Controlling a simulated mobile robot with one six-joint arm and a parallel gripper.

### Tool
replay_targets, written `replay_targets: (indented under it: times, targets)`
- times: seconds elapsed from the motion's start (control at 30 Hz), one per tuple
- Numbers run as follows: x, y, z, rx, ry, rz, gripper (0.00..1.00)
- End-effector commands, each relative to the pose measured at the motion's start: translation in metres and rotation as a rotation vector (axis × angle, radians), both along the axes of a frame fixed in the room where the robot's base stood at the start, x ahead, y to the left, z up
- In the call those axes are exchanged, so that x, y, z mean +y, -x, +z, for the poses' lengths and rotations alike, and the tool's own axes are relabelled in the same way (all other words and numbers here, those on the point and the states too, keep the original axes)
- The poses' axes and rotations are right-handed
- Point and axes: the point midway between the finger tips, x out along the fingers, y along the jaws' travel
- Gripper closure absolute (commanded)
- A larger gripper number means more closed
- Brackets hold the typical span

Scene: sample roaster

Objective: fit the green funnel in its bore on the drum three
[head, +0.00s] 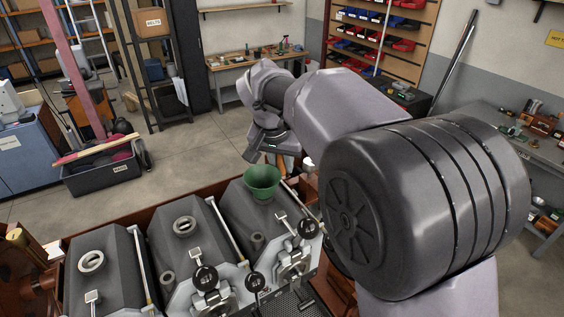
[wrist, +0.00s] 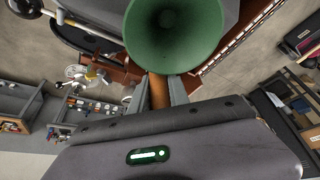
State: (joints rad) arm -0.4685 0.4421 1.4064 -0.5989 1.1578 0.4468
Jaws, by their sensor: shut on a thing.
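The green funnel (head: 262,182) is upright, mouth up, over the top of the rightmost grey drum (head: 238,212) in the head view. It hides that drum's bore, and I cannot tell whether its spout is in the bore or above it. In the wrist view the funnel (wrist: 175,30) shows its wide mouth, with a brown handle (wrist: 158,92) coming toward me. My gripper (wrist: 160,84) is shut on that handle, one finger on each side. In the head view my wrist is just behind the funnel and the fingertips are mostly hidden.
The middle drum (head: 200,247) and left drum (head: 122,272) have open ringed bores on top. Metal rods and black-knobbed levers stand along the drums' fronts. A grey bin (head: 100,172) is on the floor behind. A workbench (head: 258,64) stands at the back.

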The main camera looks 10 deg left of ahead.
Motion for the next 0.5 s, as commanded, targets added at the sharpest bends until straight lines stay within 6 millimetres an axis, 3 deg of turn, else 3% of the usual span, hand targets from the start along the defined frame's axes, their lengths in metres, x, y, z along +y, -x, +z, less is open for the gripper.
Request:
replay_targets:
  times: [0.07, 0.1, 0.2, 0.5]
  targets:
    - [0.0000, -0.0001, -0.0046, 0.000, 0.000, 0.000, 1.00]
    - [0.0000, 0.0000, -0.0041, 0.000, 0.000, 0.000, 0.74]
    - [0.0000, 0.0000, -0.0030, 0.000, 0.000, 0.000, 0.55]
    - [0.0000, 0.0003, -0.0027, 0.000, 0.000, 0.000, 0.53]
